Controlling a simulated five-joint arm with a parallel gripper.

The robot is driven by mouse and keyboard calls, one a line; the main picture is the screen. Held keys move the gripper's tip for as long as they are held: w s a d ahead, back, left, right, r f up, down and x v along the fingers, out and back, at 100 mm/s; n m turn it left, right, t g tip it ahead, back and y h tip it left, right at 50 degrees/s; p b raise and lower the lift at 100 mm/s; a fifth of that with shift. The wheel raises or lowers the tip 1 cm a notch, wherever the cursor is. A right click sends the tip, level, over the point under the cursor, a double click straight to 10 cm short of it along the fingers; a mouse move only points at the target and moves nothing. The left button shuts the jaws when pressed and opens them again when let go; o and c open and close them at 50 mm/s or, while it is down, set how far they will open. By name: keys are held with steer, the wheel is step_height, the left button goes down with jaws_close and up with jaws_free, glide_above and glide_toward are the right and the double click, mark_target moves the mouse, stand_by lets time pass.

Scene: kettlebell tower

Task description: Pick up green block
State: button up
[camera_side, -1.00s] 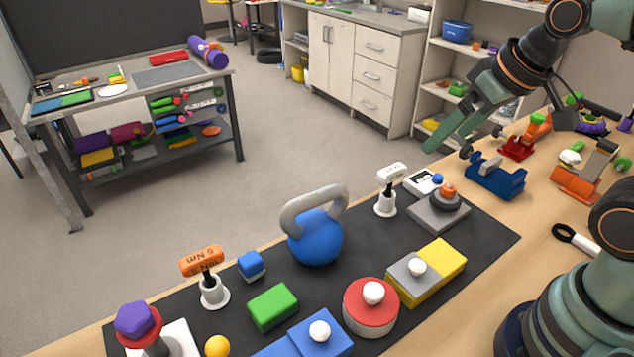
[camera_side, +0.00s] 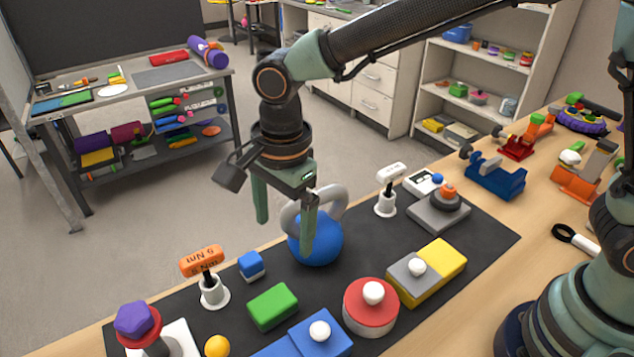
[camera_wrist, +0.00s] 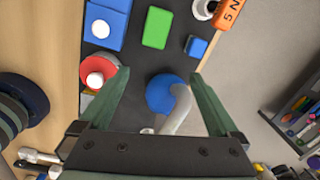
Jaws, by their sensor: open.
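The green block (camera_side: 273,307) lies flat on the black mat (camera_side: 222,334), between the small blue block and the larger blue block. It also shows in the wrist view (camera_wrist: 157,27), near the top and beyond my fingertips. My gripper (camera_side: 284,236) points down, open and empty, above and in front of the blue kettlebell (camera_side: 316,248). One finger covers part of the kettlebell in the side view. In the wrist view the kettlebell ball (camera_wrist: 166,94) lies between my two fingers, below them as far as I can tell. My gripper is apart from the green block.
A small blue block (camera_side: 251,266) and an orange-topped post (camera_side: 202,262) stand left of the green block. A blue block with a white knob (camera_side: 306,335) and a red disc (camera_side: 371,309) are to its right. A purple-topped stack (camera_side: 138,322) stands far left.

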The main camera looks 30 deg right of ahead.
steer(key=s+a+f+m, duration=0.1)
steer(key=a+f+m, duration=0.1)
steer(key=a+f, duration=0.15)
glide_above(268, 303)
steer(key=f, duration=0.5)
steer(key=shift+s+d+f, duration=0.15)
steer(key=shift+d+f, duration=0.1)
steer(key=shift+d, duration=0.15)
steer(key=shift+a+f, duration=0.15)
steer(key=shift+f, duration=1.4)
steer(key=shift+a+f, duration=0.15)
steer(key=shift+f, duration=1.4)
steer(key=c, duration=1.5)
steer(key=shift+r, duration=0.1)
step_height(268, 303, up, 20)
